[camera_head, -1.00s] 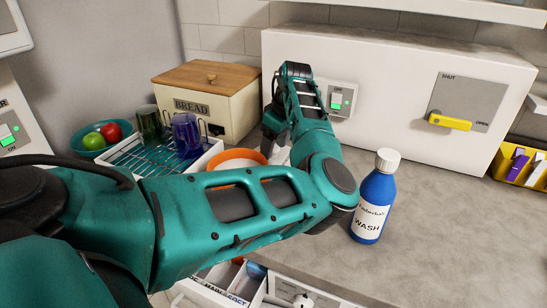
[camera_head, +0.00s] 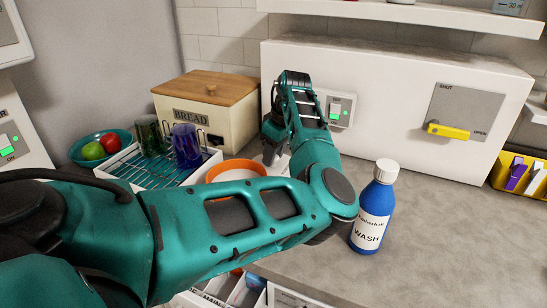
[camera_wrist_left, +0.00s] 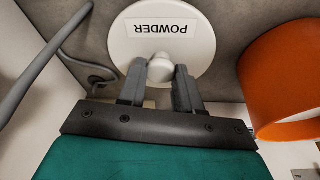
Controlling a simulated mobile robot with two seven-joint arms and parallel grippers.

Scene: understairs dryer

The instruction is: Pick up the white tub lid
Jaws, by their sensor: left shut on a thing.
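The white tub lid (camera_wrist_left: 190,48) is round, with a POWDER label that reads upside down in the left wrist view. Its small white knob (camera_wrist_left: 160,62) sits between the two grey fingers of my left gripper (camera_wrist_left: 160,78), which is shut on it. I cannot tell whether the lid is resting on a tub or clear of it. In the head view my left gripper (camera_head: 272,148) points down beside the white panel, and my own arm hides most of the lid. My right gripper is not in view.
An orange-rimmed round container (camera_head: 238,166) stands close by; it also shows in the wrist view (camera_wrist_left: 288,85). A bread box (camera_head: 212,108), dish rack (camera_head: 150,168) and blue wash bottle (camera_head: 373,212) stand around. A grey cable (camera_wrist_left: 45,60) runs near the lid.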

